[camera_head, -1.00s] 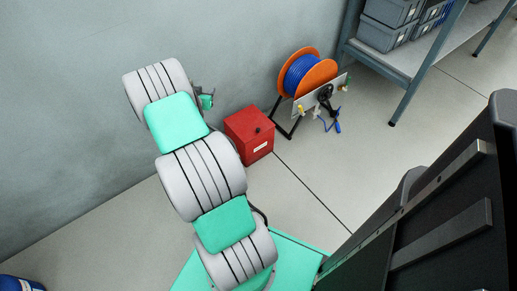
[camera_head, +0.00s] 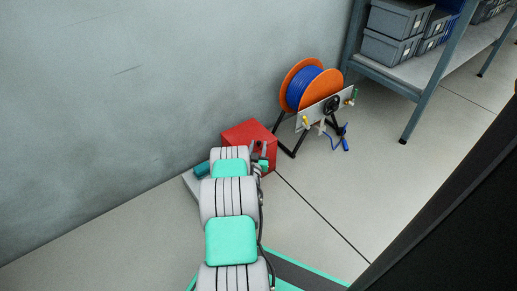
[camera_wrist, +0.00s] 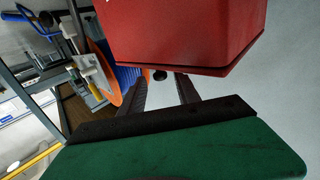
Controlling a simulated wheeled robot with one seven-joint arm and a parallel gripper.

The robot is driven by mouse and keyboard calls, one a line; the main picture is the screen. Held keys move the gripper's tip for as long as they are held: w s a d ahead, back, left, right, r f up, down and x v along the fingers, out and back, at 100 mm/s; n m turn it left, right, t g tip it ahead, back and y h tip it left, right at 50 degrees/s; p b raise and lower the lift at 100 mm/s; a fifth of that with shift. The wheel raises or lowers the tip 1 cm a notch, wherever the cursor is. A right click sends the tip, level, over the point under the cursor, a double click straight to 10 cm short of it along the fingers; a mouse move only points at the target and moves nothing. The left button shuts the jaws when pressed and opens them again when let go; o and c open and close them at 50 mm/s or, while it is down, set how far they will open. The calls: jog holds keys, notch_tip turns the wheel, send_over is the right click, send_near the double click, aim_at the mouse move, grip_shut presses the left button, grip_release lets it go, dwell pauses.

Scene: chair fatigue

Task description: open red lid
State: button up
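The red box (camera_head: 248,132) stands on the floor by the wall, partly hidden behind my arm in the head view. Its red lid (camera_wrist: 185,68) appears shut. In the wrist view the box looks upside down, with a small black knob (camera_wrist: 160,75) on the lid. My gripper (camera_wrist: 160,82) is open, its two dark fingers apart with the knob between them in the picture. Whether the fingers touch the knob cannot be told. In the head view my gripper (camera_head: 263,155) is at the box's front right, largely hidden by the wrist.
An orange reel (camera_head: 309,86) with blue cable stands right of the box on a black frame with a socket plate (camera_head: 325,107). A metal shelf (camera_head: 405,75) with grey bins is at the back right. A dark panel (camera_head: 450,200) fills the lower right. Floor between is clear.

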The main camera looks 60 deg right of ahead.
jog(key=shift+w+d, duration=0.1)
grip_shut()
dwell(0.4)
dwell(1.0)
